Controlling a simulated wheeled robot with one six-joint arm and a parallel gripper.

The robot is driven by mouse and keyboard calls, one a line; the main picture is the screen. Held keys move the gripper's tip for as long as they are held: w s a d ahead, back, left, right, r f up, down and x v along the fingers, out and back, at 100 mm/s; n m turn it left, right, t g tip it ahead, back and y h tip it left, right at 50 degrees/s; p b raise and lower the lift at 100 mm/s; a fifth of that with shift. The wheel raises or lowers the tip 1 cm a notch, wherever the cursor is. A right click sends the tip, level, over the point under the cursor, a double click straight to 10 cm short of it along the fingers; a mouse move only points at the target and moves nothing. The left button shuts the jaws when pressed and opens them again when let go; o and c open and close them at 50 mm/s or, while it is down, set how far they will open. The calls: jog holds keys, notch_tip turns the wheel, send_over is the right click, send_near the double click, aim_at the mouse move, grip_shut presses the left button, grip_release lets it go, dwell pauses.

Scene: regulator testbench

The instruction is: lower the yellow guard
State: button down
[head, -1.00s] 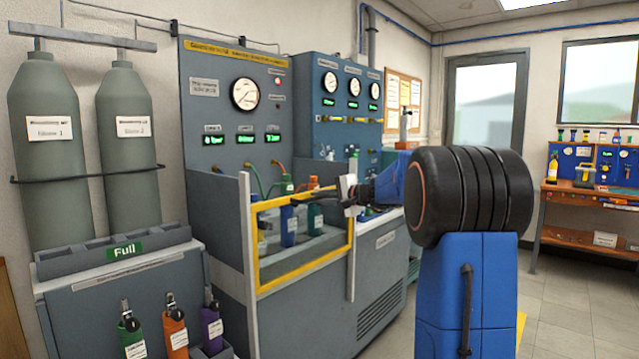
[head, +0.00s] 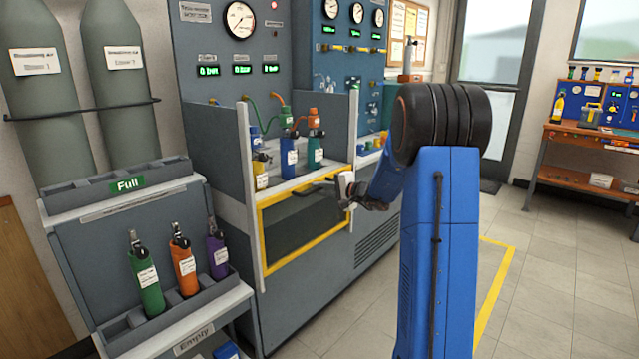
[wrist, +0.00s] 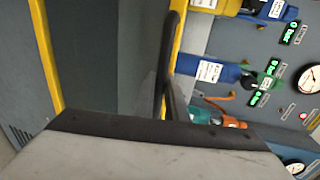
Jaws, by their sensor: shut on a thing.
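The yellow guard (head: 305,257) is a yellow frame around a dark see-through pane on the front of the grey test bench. It sits low, between two pale upright posts, with its top edge near the bench ledge. In the wrist view its yellow edge bars (wrist: 47,60) run on both sides of the dark pane. My gripper (head: 328,184) is at the guard's top edge, toward the right. It is shut on the guard's dark handle bar (wrist: 168,60). The exact finger contact is partly hidden by my gripper's own body.
Several labelled bottles, including a blue one (head: 289,152), stand on the bench behind the guard's top edge, with hoses above. At left a rack (head: 200,292) holds green, orange and purple cylinders. Floor at right is clear up to a wooden table (head: 590,140).

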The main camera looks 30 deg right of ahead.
jog(key=c, duration=1.8)
grip_release()
jog(key=shift+o, duration=0.2)
jog(key=shift+s, duration=0.1)
jog(key=v, duration=1.7)
jog(key=shift+s+f, duration=0.1)
jog(key=shift+a, duration=0.1)
